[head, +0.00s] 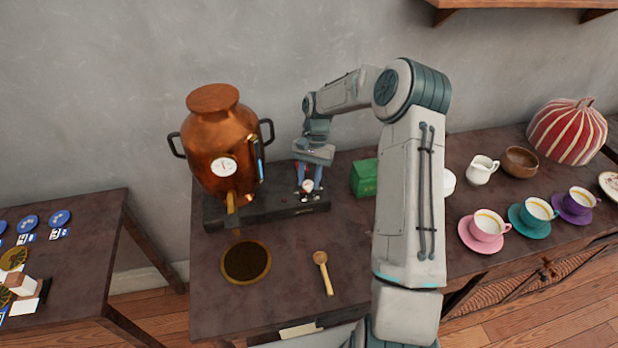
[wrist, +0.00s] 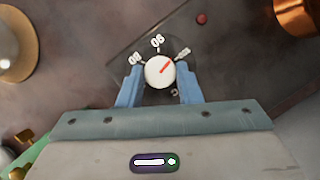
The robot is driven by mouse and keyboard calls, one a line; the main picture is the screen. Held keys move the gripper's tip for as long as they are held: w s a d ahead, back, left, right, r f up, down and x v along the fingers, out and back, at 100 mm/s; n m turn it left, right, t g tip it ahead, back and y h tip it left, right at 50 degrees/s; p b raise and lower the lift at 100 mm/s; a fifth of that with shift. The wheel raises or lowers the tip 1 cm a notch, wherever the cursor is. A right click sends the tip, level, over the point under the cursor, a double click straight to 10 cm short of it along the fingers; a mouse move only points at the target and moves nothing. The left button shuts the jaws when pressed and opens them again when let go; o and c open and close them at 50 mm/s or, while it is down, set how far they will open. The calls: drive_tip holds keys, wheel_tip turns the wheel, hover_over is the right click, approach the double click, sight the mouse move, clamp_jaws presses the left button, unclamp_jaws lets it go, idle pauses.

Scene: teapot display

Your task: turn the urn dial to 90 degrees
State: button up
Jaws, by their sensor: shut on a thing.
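The copper urn (head: 210,130) stands upright on a dark base (head: 262,209) on the table, with a white gauge and a tap on its front. The white dial (head: 307,186) is on the right part of that base. My gripper (head: 309,187) points down over it, its blue fingers on either side of the knob. In the wrist view my gripper (wrist: 160,82) is shut on the dial (wrist: 157,77). The dial's red pointer aims up and right, near the small right-hand mark.
A red button (wrist: 201,18) is on the base near the dial. A green box (head: 364,178) stands right of my gripper. Several cups on saucers stand at the right.

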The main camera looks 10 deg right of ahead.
drive_tip(key=n, duration=0.1)
drive_tip(key=n+h, duration=0.1)
drive_tip(key=n, duration=0.2)
drive_tip(key=shift+w+a+n+h, duration=0.15)
drive_tip(key=shift+a+n+h, duration=0.15)
drive_tip(key=shift+h, duration=0.1)
drive_tip(key=shift+n+h+b, duration=0.4)
drive_tip(key=shift+n+h, duration=0.4)
drive_tip(key=shift+n, duration=1.5)
drive_tip(key=o, duration=1)
drive_tip(key=shift+c, duration=0.2)
drive_tip(key=v, duration=1.3)
drive_tip(key=shift+w+a+r+b, duration=0.2)
drive_tip(key=shift+w+r+b, duration=0.1)
